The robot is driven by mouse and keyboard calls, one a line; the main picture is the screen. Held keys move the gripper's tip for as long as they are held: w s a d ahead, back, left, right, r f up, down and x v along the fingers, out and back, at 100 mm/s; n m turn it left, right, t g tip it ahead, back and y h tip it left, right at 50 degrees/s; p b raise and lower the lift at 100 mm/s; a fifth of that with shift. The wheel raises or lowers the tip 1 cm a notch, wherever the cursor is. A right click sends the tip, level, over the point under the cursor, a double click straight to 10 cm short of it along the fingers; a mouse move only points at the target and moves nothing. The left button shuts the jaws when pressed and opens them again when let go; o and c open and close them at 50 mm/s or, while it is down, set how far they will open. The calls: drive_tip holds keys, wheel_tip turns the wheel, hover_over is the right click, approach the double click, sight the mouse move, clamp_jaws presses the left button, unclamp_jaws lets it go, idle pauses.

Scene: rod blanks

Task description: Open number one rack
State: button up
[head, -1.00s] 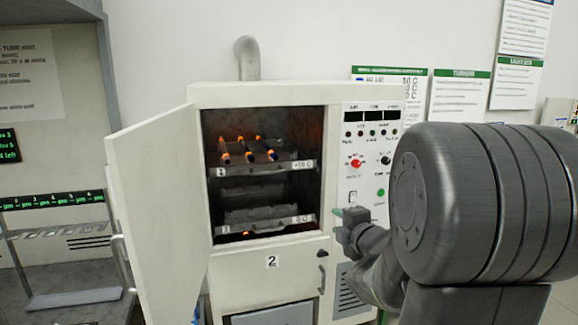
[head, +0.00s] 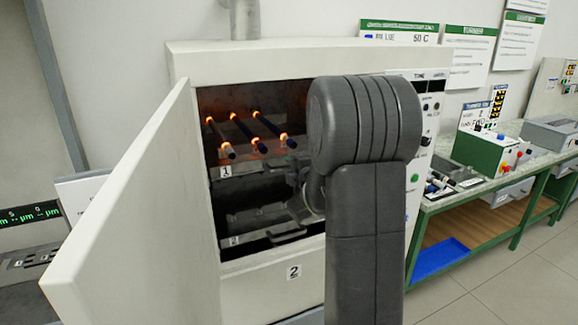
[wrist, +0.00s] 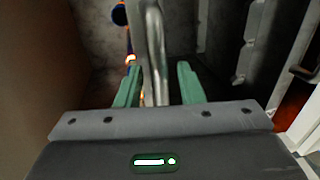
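The furnace (head: 268,55) stands with its door (head: 130,215) swung open to the left. Inside, the upper rack, labelled 1 (head: 227,171), carries three rods (head: 246,131) with orange glowing parts. The lower rack, labelled 2 (head: 235,240), is below it. My gripper (wrist: 158,84) is at the right part of the opening, near rack height; my arm hides much of it in the head view. In the wrist view its green fingers stand apart on either side of a grey metal bar (wrist: 153,40), which looks like a handle. I see gaps beside the bar. Part of a rod (wrist: 130,58) shows behind.
The open door's edge juts toward me on the left. A green-framed bench (head: 500,185) with boxes and tools stands at the right. The floor (head: 500,285) before it is clear.

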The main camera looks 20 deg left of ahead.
drive_tip(key=shift+w+a+f, duration=0.1)
drive_tip(key=shift+w+a, duration=0.3)
drive_tip(key=shift+a, duration=0.05)
clamp_jaws()
drive_tip(key=shift+f, duration=0.1)
